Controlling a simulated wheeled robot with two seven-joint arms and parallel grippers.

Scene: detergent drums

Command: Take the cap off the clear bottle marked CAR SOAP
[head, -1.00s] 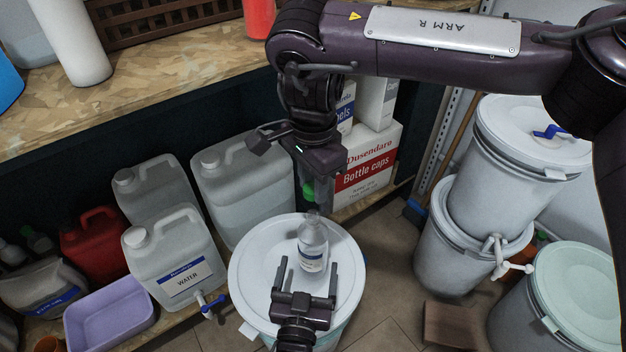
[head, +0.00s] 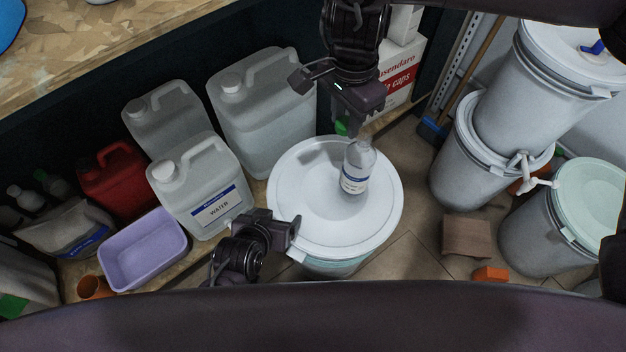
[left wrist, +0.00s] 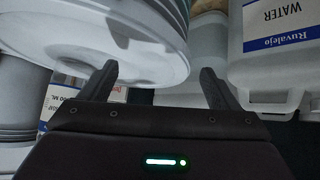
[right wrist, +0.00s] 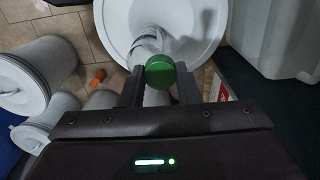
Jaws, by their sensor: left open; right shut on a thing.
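The clear bottle (head: 356,172) stands upright on the white drum lid (head: 300,225), its blue-and-white label too small to read. Its neck looks bare. My right gripper (head: 345,117) is shut on a green cap (head: 341,128), just above and behind the bottle's top and apart from it. The right wrist view shows the cap (right wrist: 160,72) between the fingers, with the bottle (right wrist: 148,42) partly hidden beyond it. My left gripper (head: 292,232) is at the lid's front left edge, away from the bottle. In the left wrist view its fingers (left wrist: 160,82) are open and empty.
A WATER jug (head: 205,190), a taller jug (head: 265,105) and a lilac basin (head: 145,250) stand left of the drum. Stacked drums (head: 480,150) and a green-lidded drum (head: 550,230) stand to the right.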

